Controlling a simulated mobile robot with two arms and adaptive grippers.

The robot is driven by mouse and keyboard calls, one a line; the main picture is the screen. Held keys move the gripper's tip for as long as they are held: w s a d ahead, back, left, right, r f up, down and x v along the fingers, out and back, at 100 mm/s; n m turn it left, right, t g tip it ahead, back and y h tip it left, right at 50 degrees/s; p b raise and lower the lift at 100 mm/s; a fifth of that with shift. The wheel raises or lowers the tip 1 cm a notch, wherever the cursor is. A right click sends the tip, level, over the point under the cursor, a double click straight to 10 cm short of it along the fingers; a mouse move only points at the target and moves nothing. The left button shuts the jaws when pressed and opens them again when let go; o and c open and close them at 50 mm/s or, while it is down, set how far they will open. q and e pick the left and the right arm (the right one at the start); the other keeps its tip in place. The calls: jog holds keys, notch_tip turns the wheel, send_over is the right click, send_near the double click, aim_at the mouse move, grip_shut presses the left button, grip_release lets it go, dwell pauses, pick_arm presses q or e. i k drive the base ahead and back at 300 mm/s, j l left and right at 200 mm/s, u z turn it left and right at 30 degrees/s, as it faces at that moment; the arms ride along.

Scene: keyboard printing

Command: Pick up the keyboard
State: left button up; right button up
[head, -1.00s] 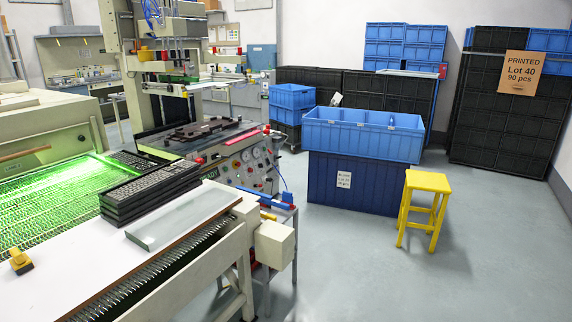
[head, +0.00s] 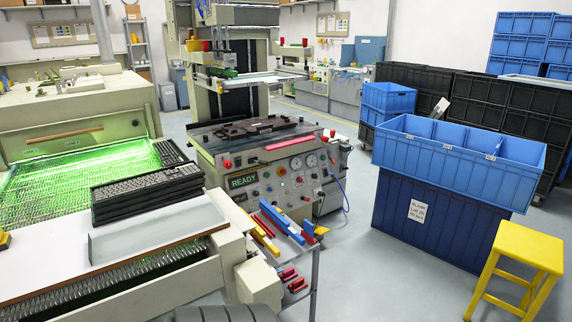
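A stack of black keyboards (head: 148,190) sits at the left on the white-topped end of the conveyor, beside a flat grey plate. Another black keyboard (head: 170,152) lies just behind the stack, at the edge of the green-lit mesh belt. Neither of my grippers is in the head view. Only a grey rounded part, which seems to be mine, shows at the bottom edge.
A printing machine (head: 262,178) with a READY display stands right of the stack. A tool rack (head: 285,225) is in front of it. Blue bins (head: 455,152) and a yellow stool (head: 530,248) stand at the right. Grey floor (head: 385,290) is clear between them.

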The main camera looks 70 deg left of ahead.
aim_at(102, 194)
jog(key=u, duration=0.45)
jog(key=i+u, duration=0.1)
jog(key=u, duration=0.35)
jog(key=l+u, duration=0.1)
jog(key=u, duration=0.4)
jog(key=i+l+u, duration=0.1)
jog(key=u, duration=0.35)
